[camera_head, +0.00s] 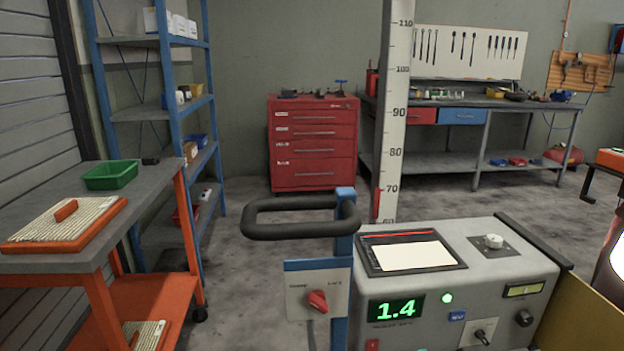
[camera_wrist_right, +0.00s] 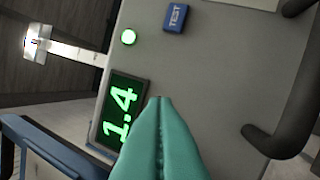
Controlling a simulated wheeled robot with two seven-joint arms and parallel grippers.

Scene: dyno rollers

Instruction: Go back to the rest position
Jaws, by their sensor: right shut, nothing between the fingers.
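In the right wrist view my right gripper (camera_wrist_right: 160,102) is shut, its two teal fingers pressed together with nothing between them. It is in front of the grey console panel, and its fingertips overlap the edge of the green display (camera_wrist_right: 122,110) reading 1.4; I cannot tell whether they touch. A lit green lamp (camera_wrist_right: 128,37) and a blue TEST button (camera_wrist_right: 175,17) are beyond the tips. In the head view the grey console (camera_head: 545,268) stands at the lower right with its display (camera_head: 397,308). Neither gripper shows in the head view.
A blue post with a black loop handle (camera_head: 290,232) and a red-knobbed switch box (camera_head: 318,300) stands left of the console. An orange cart (camera_head: 140,290) with a green bin (camera_head: 110,175) is at the left. A red tool cabinet (camera_head: 314,145) and workbench (camera_head: 480,102) stand behind open floor.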

